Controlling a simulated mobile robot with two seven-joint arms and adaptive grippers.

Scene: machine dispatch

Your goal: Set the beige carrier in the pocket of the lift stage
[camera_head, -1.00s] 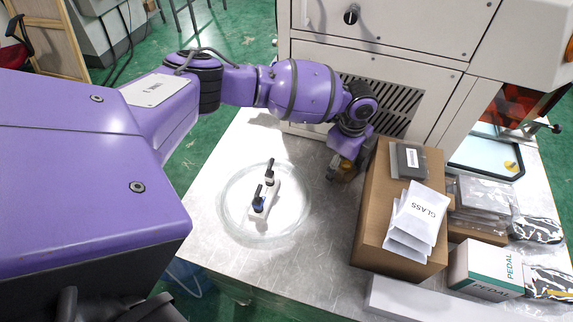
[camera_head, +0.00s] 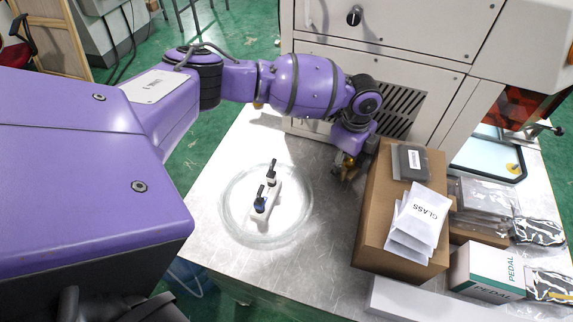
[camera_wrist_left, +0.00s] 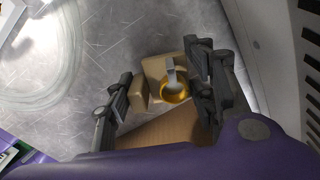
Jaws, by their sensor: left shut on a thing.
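My left gripper (camera_head: 346,172) is low over the metal table, just left of the cardboard box and in front of the machine. In the left wrist view the gripper (camera_wrist_left: 165,100) has its two dark fingers on either side of the beige carrier (camera_wrist_left: 158,68), shut on it. A gold ring-shaped part (camera_wrist_left: 174,92) with a grey piece shows at the carrier. In the head view the wrist and fingers mostly hide the carrier. I cannot make out the lift stage or its pocket for certain. My right gripper is not in view.
The cardboard box (camera_head: 372,215) bears a dark packet and white GLASS packets (camera_head: 418,215). The machine (camera_head: 380,62) stands behind. Bagged items and a PEDAL box (camera_head: 478,268) crowd the right. Bare table lies between dish and box.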

